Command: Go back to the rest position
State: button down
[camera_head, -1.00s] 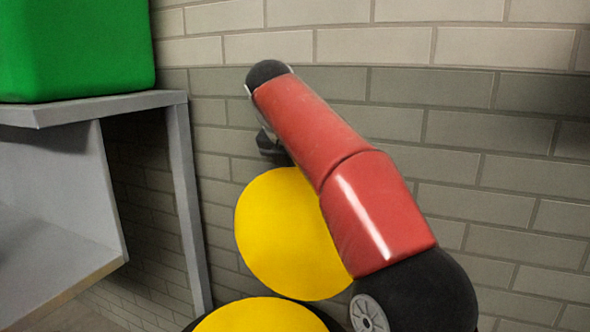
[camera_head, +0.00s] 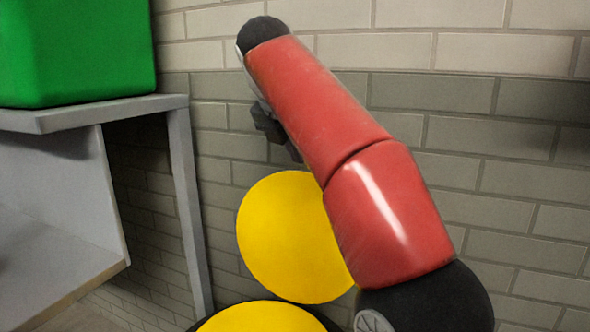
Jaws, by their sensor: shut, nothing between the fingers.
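My red arm rises from the lower right toward the upper middle of the head camera view. My gripper (camera_head: 276,132) shows as a small dark shape at the left side of the upper arm link, partly hidden behind it. Its fingers look shut, with nothing seen in them. It is in the air, apart from the table and the green box.
A green box (camera_head: 75,50) stands on a grey table (camera_head: 95,108) at the left. A yellow disc (camera_head: 290,237) is behind my arm, and another yellow round surface (camera_head: 262,320) is at the bottom. A brick wall (camera_head: 480,150) fills the background.

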jog(key=s+d+f+m, duration=1.05)
jog(key=s+m, duration=0.25)
jog(key=m, duration=0.2)
jog(key=s+d+f+m+y, duration=0.1)
jog(key=s+d+f+m, duration=0.1)
jog(key=s+f+m, duration=0.5)
jog(key=s+d+f+m+y, duration=0.1)
jog(key=s+d+f+m, duration=0.2)
jog(key=s+f+m, duration=0.4)
notch_tip(320, 180, down, 4)
jog(key=shift+r+g, duration=0.1)
jog(key=shift+g, duration=0.2)
